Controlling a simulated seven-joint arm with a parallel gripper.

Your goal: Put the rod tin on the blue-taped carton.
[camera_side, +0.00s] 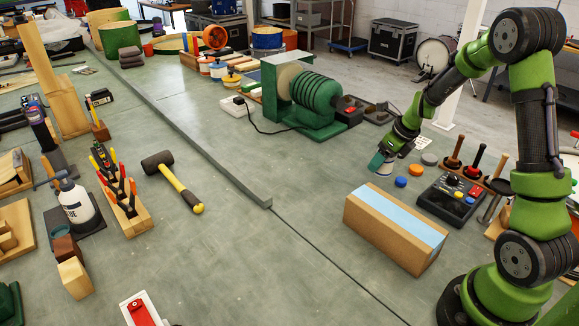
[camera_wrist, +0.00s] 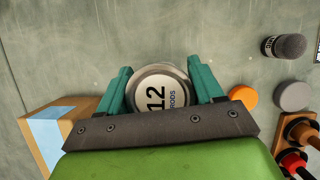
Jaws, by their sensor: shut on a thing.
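The rod tin (camera_wrist: 152,97) is a round tin with a pale lid marked "12 RODS". It sits between the teal fingers of my gripper (camera_wrist: 160,88) in the wrist view, and the gripper is shut on it. In the side view my gripper (camera_side: 381,162) points down at the right, beyond the carton, and the tin is mostly hidden by the fingers. I cannot tell whether the tin touches the bench. The blue-taped carton (camera_side: 380,231) is a long brown box with a pale blue strip along its top; its top looks clear. Part of the carton (camera_wrist: 83,110) shows at left in the wrist view.
A blue disc (camera_side: 401,182), a grey disc (camera_side: 429,159) and a dark control box (camera_side: 449,200) lie near my gripper. A rack of wooden-handled tools (camera_side: 478,165) stands to the right. A green motor (camera_side: 315,98) stands behind. The bench left of the carton is clear.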

